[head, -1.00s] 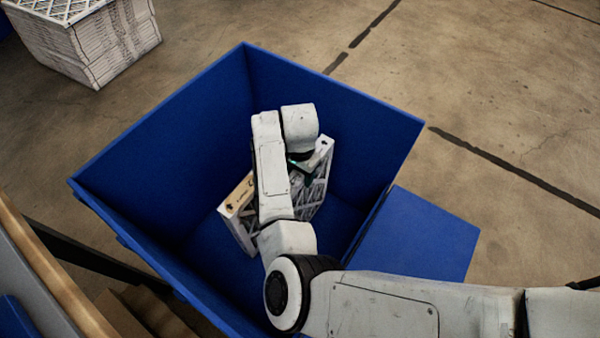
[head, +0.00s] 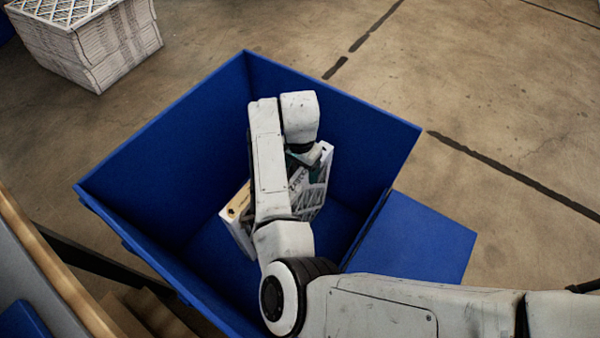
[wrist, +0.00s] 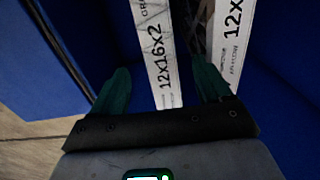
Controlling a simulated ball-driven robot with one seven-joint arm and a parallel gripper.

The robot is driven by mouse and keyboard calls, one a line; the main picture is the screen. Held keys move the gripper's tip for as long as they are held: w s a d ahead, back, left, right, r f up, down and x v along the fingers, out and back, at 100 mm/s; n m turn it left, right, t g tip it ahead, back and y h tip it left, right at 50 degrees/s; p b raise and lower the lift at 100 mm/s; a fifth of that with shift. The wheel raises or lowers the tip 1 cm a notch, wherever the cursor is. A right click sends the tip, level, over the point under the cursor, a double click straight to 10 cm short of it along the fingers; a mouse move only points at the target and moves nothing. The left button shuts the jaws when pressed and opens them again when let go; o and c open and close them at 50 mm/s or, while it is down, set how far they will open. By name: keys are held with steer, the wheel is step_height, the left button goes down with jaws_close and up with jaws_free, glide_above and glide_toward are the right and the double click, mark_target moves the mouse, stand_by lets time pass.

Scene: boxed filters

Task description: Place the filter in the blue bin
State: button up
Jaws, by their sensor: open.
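The blue bin (head: 160,140) stands open in the middle of the head view, with my arm reaching down into it. White cardboard-edged filter material is inside; a left part (head: 236,218) and a right part (head: 314,185) show on either side of my arm. In the wrist view there are two filter edges, one printed 12x16x2 (wrist: 153,45) and a second (wrist: 232,50) to its right. My gripper (wrist: 161,75) is open, its green fingers on either side of the first edge. In the head view my wrist mostly hides the gripper.
A stack of white filters (head: 90,45) stands on the floor at the back left. A blue flap or panel (head: 415,240) adjoins the bin's right side. A wood-edged table (head: 60,270) is at the lower left. The concrete floor to the right is clear.

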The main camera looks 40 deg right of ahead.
step_height(320, 180, up, 6)
steer(key=p, duration=0.1)
steer(key=shift+r, duration=0.15)
steer(key=shift+d, duration=0.15)
steer(key=s+d+r+n+t+h, duration=0.1)
steer(key=s+d+n+h, duration=0.35)
steer(key=s+d, duration=0.65)
steer(key=s+a+f+n+y, duration=0.2)
steer(key=s+a+n, duration=0.2)
steer(key=s+a, duration=0.2)
steer(key=s+a+f+n+y, duration=0.2)
steer(key=s+a+n, duration=0.3)
steer(key=s, duration=0.5)
steer(key=shift+s+a+f, duration=0.15)
steer(key=shift+a+f, duration=0.2)
steer(key=shift+f, duration=0.25)
steer(key=shift+n, duration=0.25)
